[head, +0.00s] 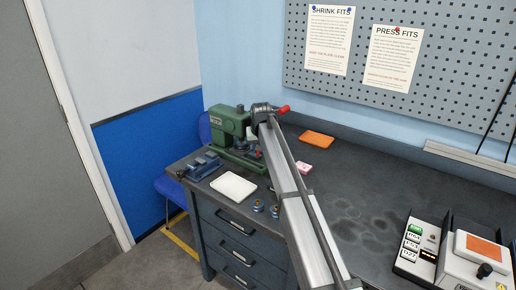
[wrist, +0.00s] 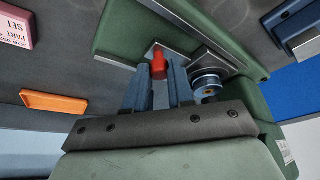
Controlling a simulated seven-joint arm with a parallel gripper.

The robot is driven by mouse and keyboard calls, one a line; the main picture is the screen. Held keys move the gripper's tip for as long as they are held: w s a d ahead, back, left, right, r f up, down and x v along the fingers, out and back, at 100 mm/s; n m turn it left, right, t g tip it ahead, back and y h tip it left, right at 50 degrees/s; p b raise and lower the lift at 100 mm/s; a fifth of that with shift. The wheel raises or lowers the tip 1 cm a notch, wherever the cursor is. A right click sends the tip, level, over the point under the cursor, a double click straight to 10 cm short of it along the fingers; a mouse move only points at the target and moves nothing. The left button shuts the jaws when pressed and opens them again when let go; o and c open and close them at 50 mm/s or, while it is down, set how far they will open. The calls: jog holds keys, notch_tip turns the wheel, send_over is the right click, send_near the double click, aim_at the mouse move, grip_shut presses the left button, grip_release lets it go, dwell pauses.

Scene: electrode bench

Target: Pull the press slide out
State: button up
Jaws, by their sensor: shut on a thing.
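The green press (head: 228,122) stands at the back left of the bench. In the wrist view its green body (wrist: 130,30) fills the upper middle, with bright metal plates beside the red knob (wrist: 158,62). My gripper (wrist: 160,75) is shut on this red knob, one blue-grey finger on each side. I cannot make out clearly how the knob joins the slide. In the head view a red handle (head: 283,108) sticks out to the right beside my wrist. My wrist and arm hide part of the press and the fingertips there.
A blue fixture (head: 200,166), a white tray (head: 233,187) and small round parts (head: 258,205) lie near the bench's front edge. An orange tray (head: 316,140) and a pink block (head: 303,168) lie right of the press. A control box (head: 418,248) stands at the right.

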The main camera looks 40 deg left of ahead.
grip_shut()
jog(key=shift+d, duration=0.1)
jog(key=d, duration=0.9)
jog(key=shift+s+d, duration=0.15)
jog(key=shift+d, duration=0.55)
jog(key=shift+f, duration=0.1)
jog(key=o, duration=0.5)
grip_release()
jog(key=shift+d, duration=0.1)
jog(key=shift+o, duration=1.2)
